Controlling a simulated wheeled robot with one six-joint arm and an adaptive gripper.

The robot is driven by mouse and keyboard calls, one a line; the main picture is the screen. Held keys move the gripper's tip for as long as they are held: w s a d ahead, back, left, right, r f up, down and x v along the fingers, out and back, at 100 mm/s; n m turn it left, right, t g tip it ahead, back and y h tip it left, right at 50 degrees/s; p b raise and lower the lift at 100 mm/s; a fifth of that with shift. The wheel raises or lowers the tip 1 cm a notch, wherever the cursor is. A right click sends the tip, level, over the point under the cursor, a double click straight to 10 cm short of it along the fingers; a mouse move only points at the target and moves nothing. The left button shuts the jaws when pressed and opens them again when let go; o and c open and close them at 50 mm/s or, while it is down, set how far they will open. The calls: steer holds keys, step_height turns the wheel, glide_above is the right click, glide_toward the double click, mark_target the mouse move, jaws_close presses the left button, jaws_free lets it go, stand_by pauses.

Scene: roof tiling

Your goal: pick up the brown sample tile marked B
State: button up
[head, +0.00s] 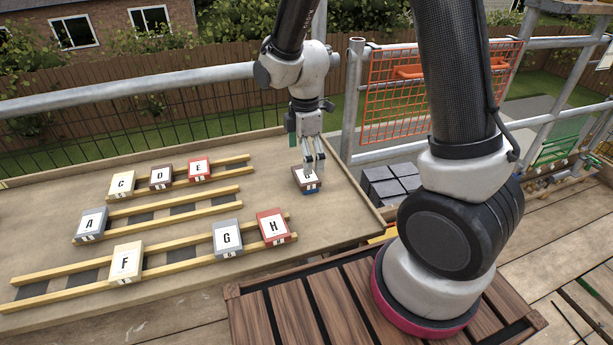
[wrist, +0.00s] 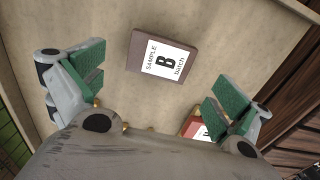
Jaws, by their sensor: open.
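The brown sample tile marked B (head: 299,178) lies at the right end of the board, apart from the wooden rails. A blue edge shows under its near side. In the wrist view the brown tile (wrist: 134,51) lies face up, its white label reading "SAMPLE B batch". My gripper (head: 314,160) is just above the tile in the head view, and its fingers hide part of the label. In the wrist view the green-padded fingers of my gripper (wrist: 158,95) are wide apart with nothing between them. The tile shows beyond the fingers, closer to the top of the picture.
Other lettered tiles lie on yellow rails to the left, including another brown one (head: 161,177) and the red H tile (head: 272,226). The red H tile (wrist: 192,126) shows beside the right finger in the wrist view. Dark grey blocks (head: 390,187) stand beyond the board's right edge.

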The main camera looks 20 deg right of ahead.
step_height(320, 180, down, 5)
steer(key=shift+d+r, duration=0.1)
steer(key=shift+c, duration=0.2)
steer(key=c, duration=1)
steer(key=shift+c, duration=0.2)
